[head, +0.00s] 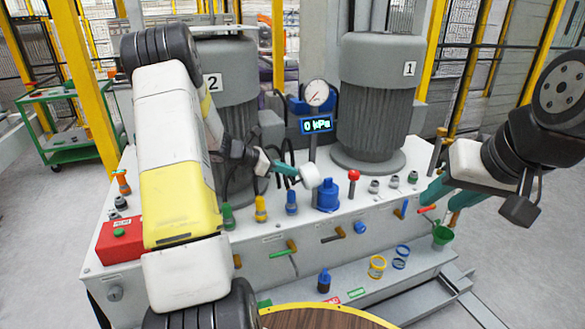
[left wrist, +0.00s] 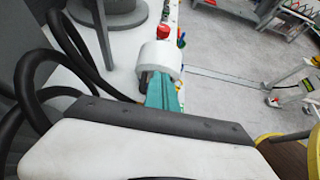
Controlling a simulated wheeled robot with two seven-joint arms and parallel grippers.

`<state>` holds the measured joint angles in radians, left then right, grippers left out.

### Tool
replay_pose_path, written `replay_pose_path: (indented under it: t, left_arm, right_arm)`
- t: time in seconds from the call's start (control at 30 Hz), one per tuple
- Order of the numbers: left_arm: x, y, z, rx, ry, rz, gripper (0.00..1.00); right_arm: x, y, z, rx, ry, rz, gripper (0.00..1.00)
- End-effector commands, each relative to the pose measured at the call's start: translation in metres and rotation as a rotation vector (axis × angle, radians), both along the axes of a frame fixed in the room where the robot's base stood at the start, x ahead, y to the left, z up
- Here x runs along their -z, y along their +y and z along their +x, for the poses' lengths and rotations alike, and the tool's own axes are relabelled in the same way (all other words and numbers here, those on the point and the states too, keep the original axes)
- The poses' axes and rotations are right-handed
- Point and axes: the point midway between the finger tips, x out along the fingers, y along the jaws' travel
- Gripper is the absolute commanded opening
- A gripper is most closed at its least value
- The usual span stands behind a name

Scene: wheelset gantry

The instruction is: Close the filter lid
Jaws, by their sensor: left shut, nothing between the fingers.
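A blue housing (head: 327,197) stands on the white bench below the gauge; I take it to be the filter. A short white cylinder (head: 309,175), possibly its lid, is up and left of the housing, and I cannot tell how they join. My left gripper (head: 287,170) has its teal fingers shut, with their tips at the white cylinder. In the left wrist view the cylinder (left wrist: 160,58) covers the tips of the left fingers (left wrist: 162,90), so contact is unclear. My right gripper (head: 450,197) has its teal fingers apart, over the bench's right end.
Gray motors (head: 375,100) stand behind, with a gauge (head: 316,94) and a 0 kPa display between them. A red knob (head: 354,175) is right of the blue housing. Colored fittings (head: 261,208) line the bench to the left. Black hoses (left wrist: 65,50) curve near my left gripper.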

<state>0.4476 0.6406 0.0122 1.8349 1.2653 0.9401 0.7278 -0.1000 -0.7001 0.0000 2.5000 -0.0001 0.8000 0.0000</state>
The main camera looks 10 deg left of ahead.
Motion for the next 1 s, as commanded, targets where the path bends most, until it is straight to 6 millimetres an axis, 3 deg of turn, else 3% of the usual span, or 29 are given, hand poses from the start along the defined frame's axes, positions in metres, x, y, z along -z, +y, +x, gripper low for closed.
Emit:
replay_pose_path:
  t: [1.0]
  left_arm:
    - [-0.0102, -0.0100, 0.0062, 0.002, 0.055, 0.083, 0.00]
  right_arm:
    - [0.0000, 0.0000, 0.0000, 0.000, 0.000, 0.000, 0.36]
